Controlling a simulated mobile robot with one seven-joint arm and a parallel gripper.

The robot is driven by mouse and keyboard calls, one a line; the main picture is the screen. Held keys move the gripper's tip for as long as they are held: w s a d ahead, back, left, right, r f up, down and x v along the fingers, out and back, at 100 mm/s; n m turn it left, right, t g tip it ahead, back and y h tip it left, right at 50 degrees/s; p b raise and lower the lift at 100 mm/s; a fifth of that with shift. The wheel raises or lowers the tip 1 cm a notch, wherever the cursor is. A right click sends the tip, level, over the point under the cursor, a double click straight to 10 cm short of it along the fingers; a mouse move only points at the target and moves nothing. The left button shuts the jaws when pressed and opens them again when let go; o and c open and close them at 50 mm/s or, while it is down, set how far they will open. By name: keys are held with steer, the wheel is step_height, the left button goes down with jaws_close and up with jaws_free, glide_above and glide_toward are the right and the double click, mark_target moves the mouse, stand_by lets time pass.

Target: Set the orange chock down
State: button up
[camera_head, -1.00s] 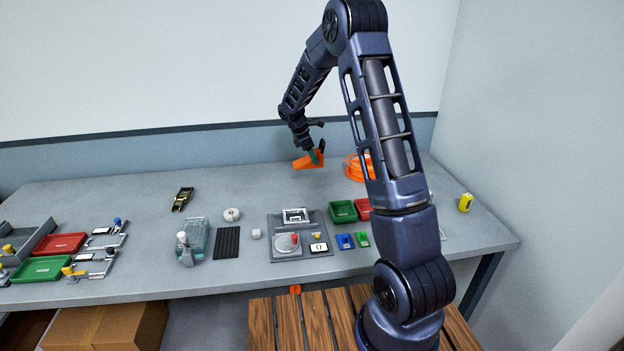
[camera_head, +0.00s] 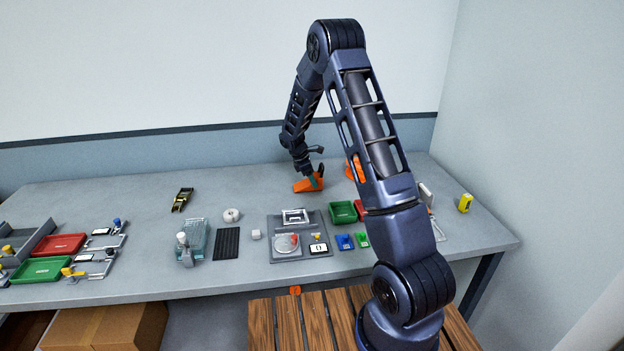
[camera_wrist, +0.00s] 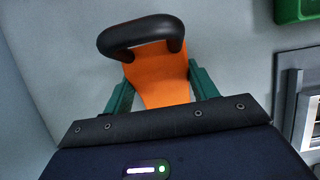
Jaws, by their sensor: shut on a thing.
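The orange chock (camera_head: 306,185) is a wedge with a black loop handle, at the back middle of the grey table (camera_head: 150,208) in the head view. My gripper (camera_head: 314,178) is above it and shut on it. In the wrist view the chock (camera_wrist: 160,80) sits between the two green fingers of my gripper (camera_wrist: 160,85), with the black handle (camera_wrist: 140,32) at its far end. The chock is at or just above the tabletop; I cannot tell whether it touches.
An orange strap coil (camera_head: 356,168) lies right of the chock, partly hidden by my arm. A green tray (camera_head: 343,212) and a grey fixture plate (camera_head: 300,252) are nearer the front. A ratchet buckle (camera_head: 182,199) lies to the left. The table between buckle and chock is clear.

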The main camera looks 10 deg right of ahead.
steer(key=shift+f, duration=0.1)
steer(key=o, duration=1.2)
steer(key=shift+o, duration=0.2)
